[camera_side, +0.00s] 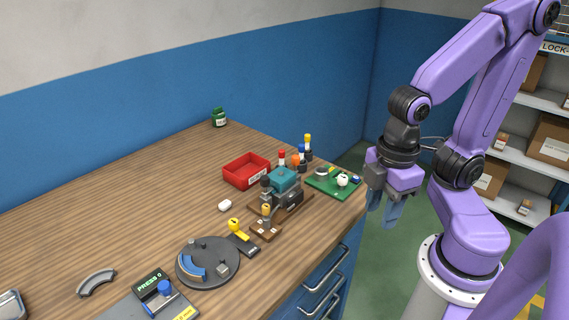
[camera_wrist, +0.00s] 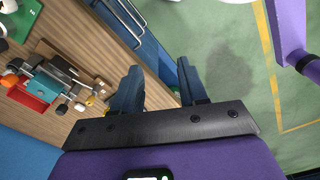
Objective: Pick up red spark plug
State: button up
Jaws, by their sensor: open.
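A small upright piece with a red top (camera_side: 282,156), which looks like the red spark plug, stands behind the teal block fixture (camera_side: 284,181) in the side view. Its lower part is partly hidden. Beside it stand similar pieces with blue (camera_side: 302,149), yellow (camera_side: 308,140) and orange (camera_side: 296,160) tops. My gripper (camera_side: 382,210) is open and empty, pointing down off the right edge of the bench, well apart from the plug.
The wooden bench (camera_side: 130,205) carries a red bin (camera_side: 246,171), a green board (camera_side: 326,187), a grey round turntable (camera_side: 228,265) and a green jar (camera_side: 219,118). Drawer handles stick out from the bench front. The left back of the bench is clear.

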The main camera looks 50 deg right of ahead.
jog(key=shift+c, duration=0.4)
jog(key=w+a+r+m, duration=0.1)
jog(key=w+a+m, duration=0.1)
jog(key=w+m, duration=0.35)
jog(key=w+a+r+m, duration=0.1)
jog(key=w+r+m, duration=0.15)
jog(key=w, duration=0.55)
jog(key=m, duration=2.1)
send_over(281, 150)
notch_tip(281, 150, down, 2)
notch_tip(281, 150, down, 11)
jog(key=shift+s+d+f, duration=0.1)
jog(key=shift+d, duration=0.05)
jog(key=shift+f, duration=2.95)
grip_shut()
